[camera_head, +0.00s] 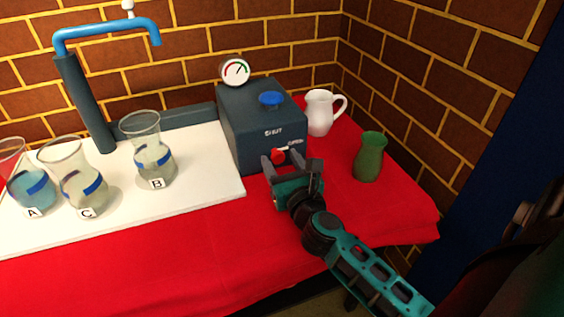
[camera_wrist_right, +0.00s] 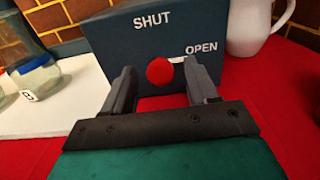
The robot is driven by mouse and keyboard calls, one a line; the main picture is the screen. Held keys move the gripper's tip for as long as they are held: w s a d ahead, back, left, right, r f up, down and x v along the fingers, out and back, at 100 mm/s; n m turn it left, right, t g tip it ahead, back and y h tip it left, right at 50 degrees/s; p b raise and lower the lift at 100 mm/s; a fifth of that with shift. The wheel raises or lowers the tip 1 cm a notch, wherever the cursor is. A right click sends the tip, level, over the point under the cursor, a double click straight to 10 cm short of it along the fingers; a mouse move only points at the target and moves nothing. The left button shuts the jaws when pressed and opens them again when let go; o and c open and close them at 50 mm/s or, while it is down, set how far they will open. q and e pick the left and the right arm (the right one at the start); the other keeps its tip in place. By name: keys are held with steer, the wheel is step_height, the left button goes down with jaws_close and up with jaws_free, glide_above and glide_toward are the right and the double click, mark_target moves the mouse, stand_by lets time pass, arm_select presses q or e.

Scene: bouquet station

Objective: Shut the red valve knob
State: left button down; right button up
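The red valve knob (camera_head: 278,156) is on the front face of a dark blue-grey box (camera_head: 240,130). In the right wrist view the knob (camera_wrist_right: 160,71) shows between my fingers, with a white pointer (camera_wrist_right: 178,60) reaching right, under the word OPEN. The word SHUT stands above the knob. My right gripper (camera_head: 290,166) is in front of the box, open, with a finger to each side of the knob and visible gaps between. It also shows in the wrist view (camera_wrist_right: 160,84). My left gripper is out of view.
A white jug (camera_head: 319,114) and a green vase (camera_head: 369,158) stand right of the box. Glass vases A (camera_head: 30,188), C (camera_head: 80,185) and B (camera_head: 153,158) stand left on a white board (camera_head: 200,180). A blue tap (camera_head: 105,27) and gauge (camera_head: 235,69) are behind.

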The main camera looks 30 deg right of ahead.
steer(key=c, duration=1)
